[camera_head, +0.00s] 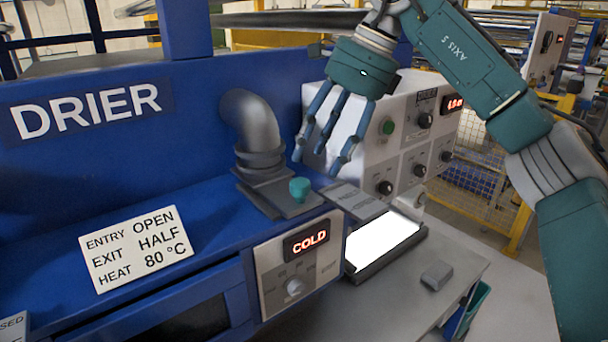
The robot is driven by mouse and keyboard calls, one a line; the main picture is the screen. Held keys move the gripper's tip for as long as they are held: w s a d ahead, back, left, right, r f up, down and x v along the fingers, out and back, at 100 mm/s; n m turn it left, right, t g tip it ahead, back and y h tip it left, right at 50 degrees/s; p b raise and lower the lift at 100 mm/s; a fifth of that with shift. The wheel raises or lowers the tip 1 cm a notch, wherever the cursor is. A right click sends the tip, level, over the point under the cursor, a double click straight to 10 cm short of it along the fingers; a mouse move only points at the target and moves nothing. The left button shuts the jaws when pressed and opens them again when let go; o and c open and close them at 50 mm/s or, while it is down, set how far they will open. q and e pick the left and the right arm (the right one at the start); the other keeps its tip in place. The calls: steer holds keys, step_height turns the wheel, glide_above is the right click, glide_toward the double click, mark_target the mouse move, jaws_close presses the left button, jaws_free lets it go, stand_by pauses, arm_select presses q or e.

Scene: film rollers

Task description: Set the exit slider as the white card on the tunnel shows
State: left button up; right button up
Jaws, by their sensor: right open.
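The white card (137,249) on the blue drier reads ENTRY OPEN, EXIT HALF, HEAT 80 °C. A teal knob (299,187) stands on a dark grey plate (276,197) at the foot of the grey elbow pipe (253,130). It looks like the exit slider's knob, but I see no label for it and cannot read its setting. My right gripper (322,158) is open and empty, with its fingers pointing down, above and a little to the right of the knob, apart from it. My left gripper is not in view.
A panel with a red COLD display (307,240) and a dial is on the drier's front. A control box (400,135) with knobs stands behind my right gripper. A lit white panel (382,240) and a small grey block (437,275) are at the right.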

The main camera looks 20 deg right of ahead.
mark_target(302, 181)
steer(key=x, duration=0.4)
steer(key=shift+w+r+p, duration=0.1)
steer(key=shift+w+p, duration=0.2)
steer(key=shift+w, duration=0.05)
steer(key=x, duration=0.3)
steer(key=shift+w, duration=0.1)
steer(key=shift+c, duration=0.3)
steer(key=c, duration=0.8)
jaws_close()
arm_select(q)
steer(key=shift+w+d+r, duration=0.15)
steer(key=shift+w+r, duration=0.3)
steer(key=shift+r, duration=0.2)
